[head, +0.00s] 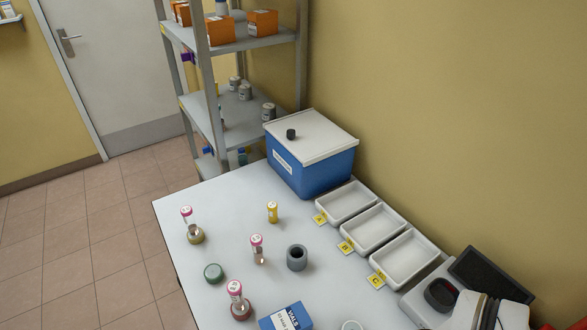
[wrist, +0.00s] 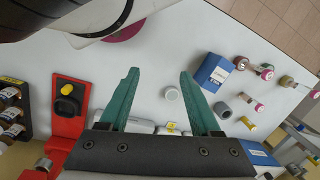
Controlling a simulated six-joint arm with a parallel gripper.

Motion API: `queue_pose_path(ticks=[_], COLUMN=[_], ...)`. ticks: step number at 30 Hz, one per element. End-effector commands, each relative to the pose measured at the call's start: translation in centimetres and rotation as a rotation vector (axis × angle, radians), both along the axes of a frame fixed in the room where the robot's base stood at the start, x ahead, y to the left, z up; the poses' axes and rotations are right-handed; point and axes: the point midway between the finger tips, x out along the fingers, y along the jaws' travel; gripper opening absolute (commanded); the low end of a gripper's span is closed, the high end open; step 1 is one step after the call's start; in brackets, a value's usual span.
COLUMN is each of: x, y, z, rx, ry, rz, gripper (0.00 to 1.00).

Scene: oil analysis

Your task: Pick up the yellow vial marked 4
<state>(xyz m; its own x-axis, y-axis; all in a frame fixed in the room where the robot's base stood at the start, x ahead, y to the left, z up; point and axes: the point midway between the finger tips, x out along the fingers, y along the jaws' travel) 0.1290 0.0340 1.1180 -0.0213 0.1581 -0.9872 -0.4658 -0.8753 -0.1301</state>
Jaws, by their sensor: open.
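In the head view a yellow-capped vial (head: 272,212) stands upright on the white table, between the blue box and the pink-capped vials; its number is too small to read. A small yellowish vial in the wrist view (wrist: 248,123), right of my gripper, appears to be the same one. My gripper (wrist: 159,73) has two teal fingers spread wide with nothing between them. It is over the table, well apart from this vial.
Pink-capped vials (head: 257,247) and a grey cup (head: 297,257) stand near the yellow vial. White trays (head: 404,259) marked A, B and C line the wall side. A blue lidded box (head: 311,165) is behind. A blue carton (wrist: 214,72) lies nearer my gripper.

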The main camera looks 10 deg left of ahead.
Motion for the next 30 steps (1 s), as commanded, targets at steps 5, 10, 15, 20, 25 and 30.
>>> queue_pose_path(ticks=[5,10,15,20,25,30], x=[0.0,2.1,15.6,31.8,42.3,45.0], y=[0.0,2.4,14.7,23.7,26.6,26.5], z=[0.0,0.7,3.7,1.2,-8.2,-13.9], rx=[0.000,0.097,0.583,0.973,1.150,1.188], ry=[0.000,0.009,0.068,0.175,0.272,0.311], rz=[0.000,-0.032,-0.319,-0.815,-1.331,-1.570], gripper=[0.69,0.69,0.69,0.69,0.69,0.69])
